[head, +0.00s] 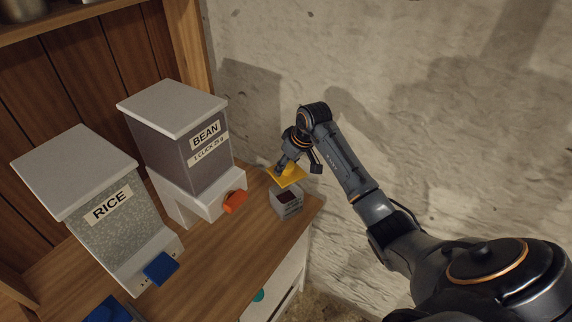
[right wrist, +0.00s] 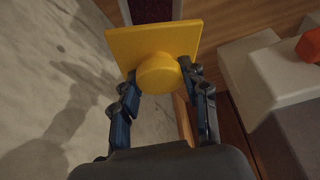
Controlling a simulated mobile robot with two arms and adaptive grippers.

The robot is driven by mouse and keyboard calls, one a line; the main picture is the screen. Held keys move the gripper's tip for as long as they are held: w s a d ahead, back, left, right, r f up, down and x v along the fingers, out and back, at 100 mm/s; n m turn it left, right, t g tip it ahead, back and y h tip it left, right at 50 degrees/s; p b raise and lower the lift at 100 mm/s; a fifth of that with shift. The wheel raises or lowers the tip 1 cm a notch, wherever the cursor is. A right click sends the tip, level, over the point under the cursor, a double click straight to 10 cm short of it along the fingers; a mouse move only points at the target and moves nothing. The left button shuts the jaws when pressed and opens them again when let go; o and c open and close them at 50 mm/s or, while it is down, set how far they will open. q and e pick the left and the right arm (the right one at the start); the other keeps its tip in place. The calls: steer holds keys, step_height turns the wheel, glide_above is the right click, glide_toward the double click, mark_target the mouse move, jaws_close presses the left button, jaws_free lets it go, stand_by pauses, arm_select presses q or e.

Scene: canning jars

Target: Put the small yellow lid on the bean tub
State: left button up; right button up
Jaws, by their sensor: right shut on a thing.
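The small yellow lid (head: 291,179) is a flat square plate with a round knob. My right gripper (head: 296,167) is shut on the knob and holds the lid in the air, tilted in the head view. The right wrist view shows the lid (right wrist: 185,38) with its knob between the fingers. A small grey tub (head: 287,207) with a label stands on the wooden counter just below the lid. Its open top shows dark red contents. The lid is beside and above its far edge, apparently apart from it. The label is too small to read. My left gripper is out of view.
A bean dispenser (head: 180,150) with an orange knob (head: 235,201) stands left of the tub. A rice dispenser (head: 105,225) with a blue knob (head: 161,269) stands nearer. A rough wall (head: 400,60) rises behind.

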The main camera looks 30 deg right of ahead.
mark_target(287, 178)
steer(key=shift+r, duration=0.15)
steer(key=shift+s+a+f, duration=0.1)
steer(key=shift+s+f, duration=0.05)
steer(key=shift+f, duration=0.05)
step_height(287, 178, down, 4)
steer(key=shift+r+b, duration=0.25)
steer(key=shift+b, duration=0.45)
steer(key=shift+f+b, duration=0.45)
steer(key=shift+f, duration=0.65)
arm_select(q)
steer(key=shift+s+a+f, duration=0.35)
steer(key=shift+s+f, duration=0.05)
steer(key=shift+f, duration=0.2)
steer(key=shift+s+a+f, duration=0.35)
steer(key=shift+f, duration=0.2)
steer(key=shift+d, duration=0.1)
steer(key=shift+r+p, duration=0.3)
arm_select(e)
steer(key=shift+r, duration=0.1)
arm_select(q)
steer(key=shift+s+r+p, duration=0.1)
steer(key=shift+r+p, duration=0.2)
arm_select(e)
steer(key=shift+f, duration=0.35)
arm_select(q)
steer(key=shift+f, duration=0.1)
arm_select(e)
steer(key=shift+f, duration=0.5)
